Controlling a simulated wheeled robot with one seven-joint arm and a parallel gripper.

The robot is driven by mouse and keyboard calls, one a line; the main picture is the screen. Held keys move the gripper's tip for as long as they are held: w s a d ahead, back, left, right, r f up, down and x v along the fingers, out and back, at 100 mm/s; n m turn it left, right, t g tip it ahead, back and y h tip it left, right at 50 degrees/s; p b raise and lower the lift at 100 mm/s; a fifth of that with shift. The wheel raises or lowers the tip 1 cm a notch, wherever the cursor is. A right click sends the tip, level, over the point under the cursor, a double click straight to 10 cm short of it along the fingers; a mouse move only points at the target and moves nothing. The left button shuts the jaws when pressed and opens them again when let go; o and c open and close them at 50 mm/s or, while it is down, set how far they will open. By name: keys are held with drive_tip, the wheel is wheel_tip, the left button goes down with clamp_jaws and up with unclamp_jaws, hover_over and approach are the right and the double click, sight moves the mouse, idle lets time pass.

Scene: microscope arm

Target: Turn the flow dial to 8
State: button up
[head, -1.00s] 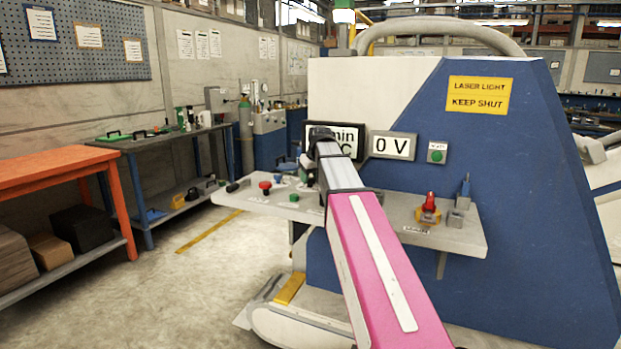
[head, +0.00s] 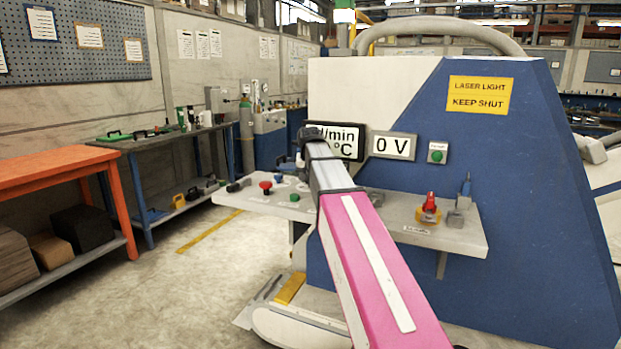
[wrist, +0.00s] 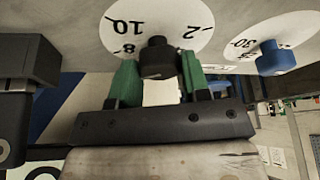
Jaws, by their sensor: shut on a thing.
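The flow dial shows in the wrist view as a white disc (wrist: 177,20) with black marks 10, 8 and 2, seen upside down. Its black knob (wrist: 157,50) stands at the disc's lower middle. My gripper (wrist: 159,68) has its green fingers on either side of the knob and is shut on it. The knob's pointer cannot be made out. In the head view my arm covers the dial and the fingers. A screen (head: 338,140) behind my arm shows "l/min" and "°C", its numbers hidden.
A blue knob (wrist: 275,60) on a second dial sits close to the right in the wrist view. The console shelf (head: 455,237) carries a red mushroom knob (head: 265,186) at left and a red switch (head: 430,203) at right. A "0 V" display (head: 393,146) is on the panel.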

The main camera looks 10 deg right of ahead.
drive_tip(key=shift+m, duration=0.6)
drive_tip(key=o, duration=0.9)
drive_tip(key=shift+o, duration=0.2)
drive_tip(key=v, duration=1)
drive_tip(key=shift+a+r, duration=0.25)
drive_tip(key=shift+r, duration=0.15)
drive_tip(key=shift+s, duration=0.15)
